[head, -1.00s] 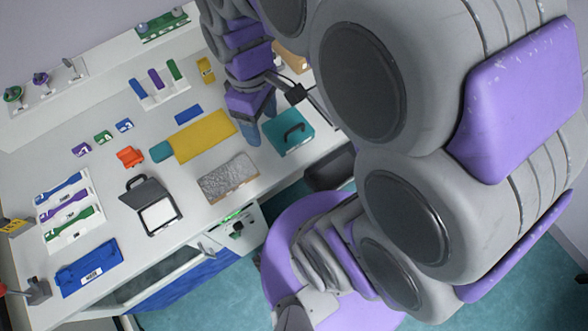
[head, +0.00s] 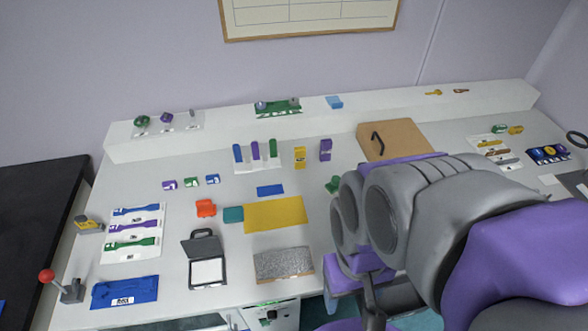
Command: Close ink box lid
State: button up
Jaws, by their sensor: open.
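The ink box is a dark grey case standing open on the white table, left of centre in the head view. Its lid (head: 201,246) is raised and leans back, with a handle on its top edge. Its base (head: 223,274) lies flat and holds a white pad (head: 207,272). My grey and purple arm fills the right side of the picture, well to the right of the ink box. I cannot make out my gripper's fingers in this view. Nothing touches the ink box.
A grey speckled slab (head: 284,264) lies to the right of the ink box. An orange block (head: 206,208), a teal block (head: 233,214) and a yellow sheet (head: 275,214) lie behind. A blue tray (head: 125,291) lies left. My arm hides part of the table.

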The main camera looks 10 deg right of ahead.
aim_at(211, 244)
jog(key=k+j+u, duration=0.1)
jog(key=u, duration=0.4)
jog(key=j+u, duration=0.25)
jog(key=u, duration=0.25)
